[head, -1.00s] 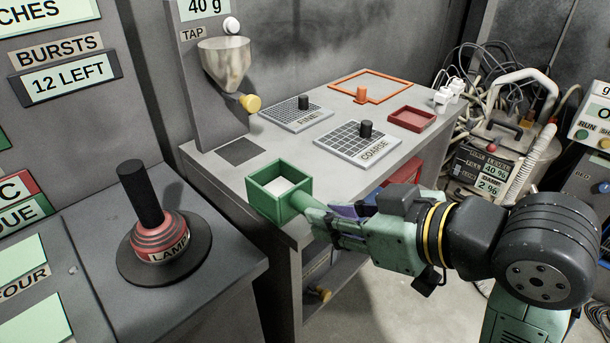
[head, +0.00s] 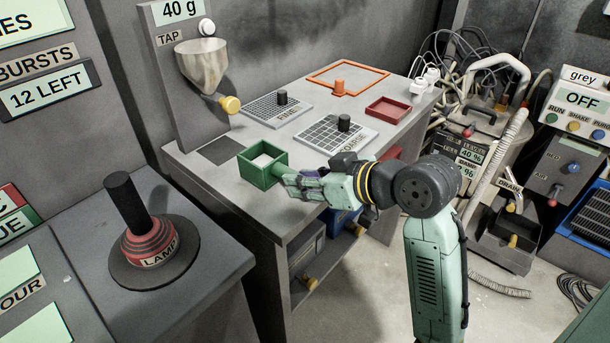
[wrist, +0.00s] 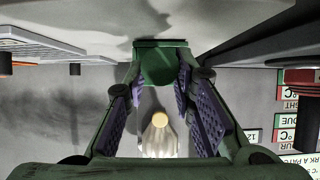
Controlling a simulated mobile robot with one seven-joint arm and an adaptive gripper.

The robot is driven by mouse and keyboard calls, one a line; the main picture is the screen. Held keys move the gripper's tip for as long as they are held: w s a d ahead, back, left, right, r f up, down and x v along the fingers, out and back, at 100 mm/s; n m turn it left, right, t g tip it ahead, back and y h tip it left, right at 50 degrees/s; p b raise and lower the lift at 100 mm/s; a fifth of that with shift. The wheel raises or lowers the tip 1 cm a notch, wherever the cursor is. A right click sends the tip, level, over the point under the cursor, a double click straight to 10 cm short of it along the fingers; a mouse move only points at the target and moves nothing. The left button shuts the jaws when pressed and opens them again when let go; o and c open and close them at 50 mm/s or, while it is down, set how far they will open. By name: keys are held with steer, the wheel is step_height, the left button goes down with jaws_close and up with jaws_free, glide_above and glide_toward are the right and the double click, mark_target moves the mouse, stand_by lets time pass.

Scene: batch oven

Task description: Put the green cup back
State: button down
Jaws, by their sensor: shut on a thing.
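The green cup (head: 262,166) is a square, open-topped box with white material inside. In the head view it is at the near left part of the grey bench (head: 300,222), right of a dark square pad (head: 222,151). My gripper (head: 290,182) comes from the right and is shut on the cup's handle side. The cup looks upright; I cannot tell whether it touches the bench. In the wrist view the cup (wrist: 160,62) is between the purple-padded fingers, and its contents are hidden.
Behind the cup are a funnel tap (head: 203,68), the FINE sieve (head: 276,110), the COARSE sieve (head: 336,134), a red tray (head: 388,110) and an orange frame (head: 347,72). A LAMP knob (head: 150,240) stands on the left counter. Hoses and a machine are at the right.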

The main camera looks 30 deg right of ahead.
steer(key=shift+f, duration=0.1)
steer(key=shift+f+b, duration=0.15)
steer(key=shift+b, duration=0.15)
steer(key=c, duration=1.3)
jaws_free()
steer(key=shift+c, duration=0.2)
steer(key=shift+s+r+p, duration=0.1)
steer(key=shift+r+p, duration=0.25)
steer(key=shift+r, duration=0.05)
steer(key=b+v, duration=0.2)
steer(key=v, duration=0.9)
steer(key=shift+s, duration=0.4)
steer(key=shift+d, duration=0.1)
